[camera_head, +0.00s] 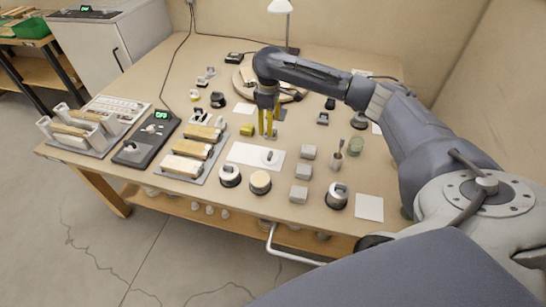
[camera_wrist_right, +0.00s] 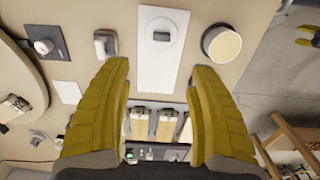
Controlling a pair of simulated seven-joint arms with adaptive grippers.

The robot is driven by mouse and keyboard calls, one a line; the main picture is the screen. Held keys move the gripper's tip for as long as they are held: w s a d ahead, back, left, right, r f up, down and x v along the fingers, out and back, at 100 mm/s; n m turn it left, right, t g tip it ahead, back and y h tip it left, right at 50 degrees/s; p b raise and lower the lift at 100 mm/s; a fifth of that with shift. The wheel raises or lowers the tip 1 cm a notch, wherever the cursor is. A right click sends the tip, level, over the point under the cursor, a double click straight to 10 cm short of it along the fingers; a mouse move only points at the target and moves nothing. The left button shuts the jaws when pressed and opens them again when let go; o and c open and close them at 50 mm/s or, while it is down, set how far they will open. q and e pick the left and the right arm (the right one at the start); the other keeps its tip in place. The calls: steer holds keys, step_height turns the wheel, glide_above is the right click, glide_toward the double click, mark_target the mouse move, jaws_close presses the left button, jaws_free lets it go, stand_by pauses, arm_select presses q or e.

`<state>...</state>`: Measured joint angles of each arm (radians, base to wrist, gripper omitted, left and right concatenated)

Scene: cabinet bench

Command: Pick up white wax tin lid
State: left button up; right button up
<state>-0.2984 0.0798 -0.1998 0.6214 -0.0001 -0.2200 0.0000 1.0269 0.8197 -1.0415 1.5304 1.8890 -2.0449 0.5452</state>
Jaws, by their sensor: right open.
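A small pale piece with a grey knob or handle, apparently the white wax tin lid (camera_head: 269,157), lies on a white mat (camera_head: 240,153) on the bench. It also shows in the right wrist view (camera_wrist_right: 161,34) at top centre, on the white mat (camera_wrist_right: 158,72). An open tin with cream wax (camera_head: 260,182) stands beside the mat; the right wrist view shows a round cream-filled tin (camera_wrist_right: 221,43). My right gripper (camera_head: 267,134) points down just behind the mat. Its yellow fingers are apart with nothing between them (camera_wrist_right: 162,95).
Dark tins with pale tops (camera_head: 230,175) (camera_head: 336,196) stand near the front edge. Several grey blocks (camera_head: 302,172) are right of the mat. A tray of wooden-topped blocks (camera_head: 190,150) is at left. A round wooden board (camera_head: 240,88) lies behind the gripper.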

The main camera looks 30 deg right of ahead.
glide_toward(269, 154)
steer(key=f, duration=0.5)
steer(key=shift+w+d+f, duration=0.1)
steer(key=shift+d, duration=0.15)
steer(key=shift+a+f, duration=0.15)
steer(key=shift+f, duration=2.45)
steer(key=c, duration=1.3)
steer(key=shift+o, duration=0.2)
